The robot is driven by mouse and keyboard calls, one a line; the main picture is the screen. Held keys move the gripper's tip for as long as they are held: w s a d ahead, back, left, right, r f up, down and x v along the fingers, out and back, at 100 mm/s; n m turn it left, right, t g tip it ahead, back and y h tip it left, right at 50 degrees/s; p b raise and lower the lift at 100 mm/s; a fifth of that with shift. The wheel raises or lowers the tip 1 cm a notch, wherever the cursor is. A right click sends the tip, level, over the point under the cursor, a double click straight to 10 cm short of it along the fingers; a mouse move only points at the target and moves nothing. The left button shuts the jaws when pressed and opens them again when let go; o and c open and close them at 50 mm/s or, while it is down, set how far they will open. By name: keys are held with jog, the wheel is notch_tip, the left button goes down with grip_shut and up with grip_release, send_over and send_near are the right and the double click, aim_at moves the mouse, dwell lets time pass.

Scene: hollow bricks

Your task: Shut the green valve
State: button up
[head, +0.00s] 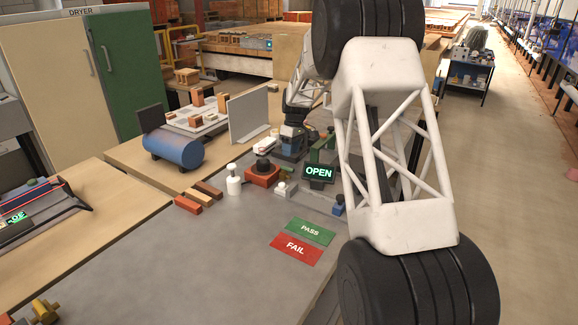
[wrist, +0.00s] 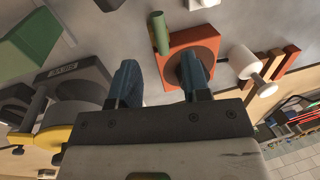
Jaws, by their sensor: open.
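My gripper (wrist: 160,82) is open in the wrist view, with its two blue-grey fingers apart and nothing between them. A short green cylinder (wrist: 159,32) stands out just ahead of the fingers, at the edge of an orange-red block (wrist: 205,42); it could be the green valve's handle, but I cannot tell. The right finger overlaps the block and hides part of its round centre. In the head view the block (head: 262,177) has a dark knob on top, and my gripper (head: 288,153) is just behind it to the right. A lit sign (head: 318,173) reads OPEN.
A white bottle-shaped piece (head: 233,181) stands left of the block. PASS (head: 310,231) and FAIL (head: 296,248) mats lie in front. A blue cylinder (head: 174,147) is back left.

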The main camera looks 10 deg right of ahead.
aim_at(287, 170)
jog(key=shift+s+a+f, duration=0.15)
jog(key=shift+f, duration=0.9)
jog(key=shift+s+a+f, duration=0.15)
jog(key=shift+f, duration=0.9)
jog(key=shift+s+a+f, duration=0.15)
jog(key=shift+f, duration=0.9)
grip_shut()
